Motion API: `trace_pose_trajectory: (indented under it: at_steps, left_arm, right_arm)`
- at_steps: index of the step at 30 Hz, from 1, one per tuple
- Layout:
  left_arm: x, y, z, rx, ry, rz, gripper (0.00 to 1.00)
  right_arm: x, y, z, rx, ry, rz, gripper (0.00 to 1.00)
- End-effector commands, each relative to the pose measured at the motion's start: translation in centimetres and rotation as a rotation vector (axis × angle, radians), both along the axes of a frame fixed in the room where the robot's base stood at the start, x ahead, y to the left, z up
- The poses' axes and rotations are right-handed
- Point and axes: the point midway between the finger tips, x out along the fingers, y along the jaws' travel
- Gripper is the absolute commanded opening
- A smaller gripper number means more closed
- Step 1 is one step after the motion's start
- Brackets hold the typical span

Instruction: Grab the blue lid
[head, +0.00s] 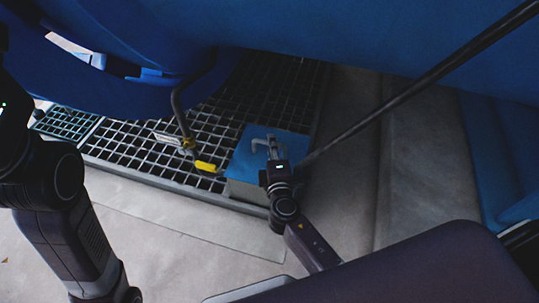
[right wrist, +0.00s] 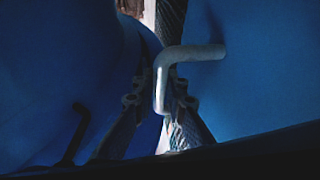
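In the head view, a square blue top (head: 247,153) covers a pale box on the grating. It may be the lid, but large blue bodies are also in view. My right gripper (head: 272,143) shows in front of the square. A grey bent handle (head: 257,144) shows beside its fingertips. In the right wrist view, a bent metal handle (right wrist: 188,54) comes out of a blue surface (right wrist: 265,75). It turns down between the fingers of my right gripper (right wrist: 160,80). I cannot tell whether they grip it. My left gripper is not in view.
A yellow-gripped lever (head: 207,166) hangs over the metal grating (head: 150,140). A large blue body (head: 330,35) crosses the top. A dark rod (head: 420,85) runs diagonally on the right. Pale floor (head: 150,225) lies clear in front of the grating.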

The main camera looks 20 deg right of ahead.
Motion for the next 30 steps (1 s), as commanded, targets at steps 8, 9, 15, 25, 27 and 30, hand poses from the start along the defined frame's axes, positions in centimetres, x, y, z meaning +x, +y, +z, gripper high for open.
trace_pose_trajectory:
  at_steps: [8,9,15,25,27,30]
  left_arm:
    - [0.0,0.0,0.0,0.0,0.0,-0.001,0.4]
    - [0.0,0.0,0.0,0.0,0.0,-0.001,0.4]
    - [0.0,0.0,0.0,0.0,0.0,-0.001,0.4]
    - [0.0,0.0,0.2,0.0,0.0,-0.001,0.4]
    - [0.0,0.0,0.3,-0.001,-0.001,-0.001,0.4]
    - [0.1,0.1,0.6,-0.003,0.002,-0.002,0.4]
  right_arm:
    - [0.0,0.0,0.0,0.0,0.0,0.0,0.0]
    - [0.0,0.0,0.0,0.0,0.0,0.0,0.0]
    - [0.0,0.0,0.0,0.0,0.001,0.0,0.0]
    - [0.1,0.0,0.5,0.0,-0.006,0.0,0.0]
    - [0.1,0.0,0.8,0.001,-0.006,0.0,0.0]
    - [0.1,0.0,1.5,0.001,-0.006,0.0,0.0]
